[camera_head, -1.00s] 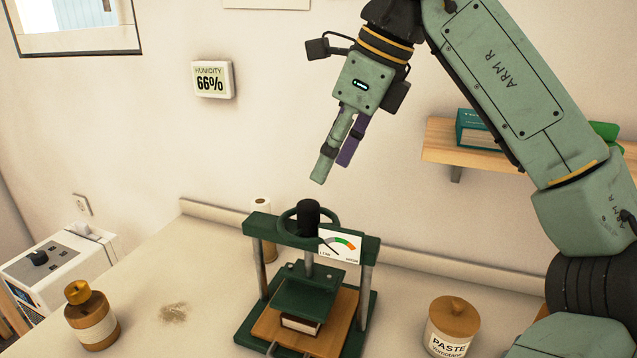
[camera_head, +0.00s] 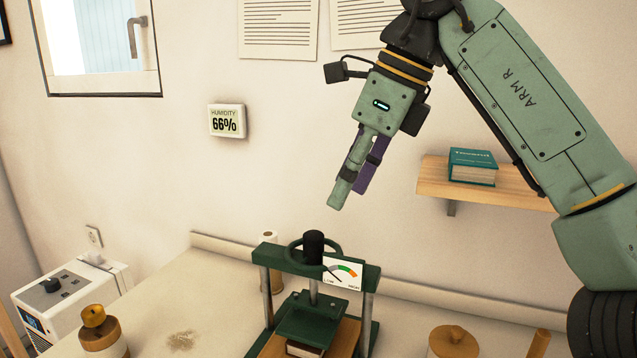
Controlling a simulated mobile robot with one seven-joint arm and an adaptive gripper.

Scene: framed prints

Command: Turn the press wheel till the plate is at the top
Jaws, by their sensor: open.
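The green book press (camera_head: 368,272) stands on the worktop. Its press wheel (camera_head: 294,250) is a dark green ring on top, with a black knob (camera_head: 313,243) standing up from it. The pressing plate (camera_head: 311,316) hangs low in the frame, just above or on a small book (camera_head: 303,350); I cannot tell if they touch. A gauge (camera_head: 343,271) marked low to high has its needle toward the low side. My gripper (camera_head: 350,196) is open and empty, pointing down in the air above the wheel, apart from it. The press's lower front is cut off by the picture edge.
A lidded jar (camera_head: 454,342) stands right of the press, and a brown bottle (camera_head: 101,333) at left. A pale roll (camera_head: 268,245) stands behind the press. A wall shelf (camera_head: 480,182) with a green book (camera_head: 473,167) is at right. The worktop left of the press is mostly clear.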

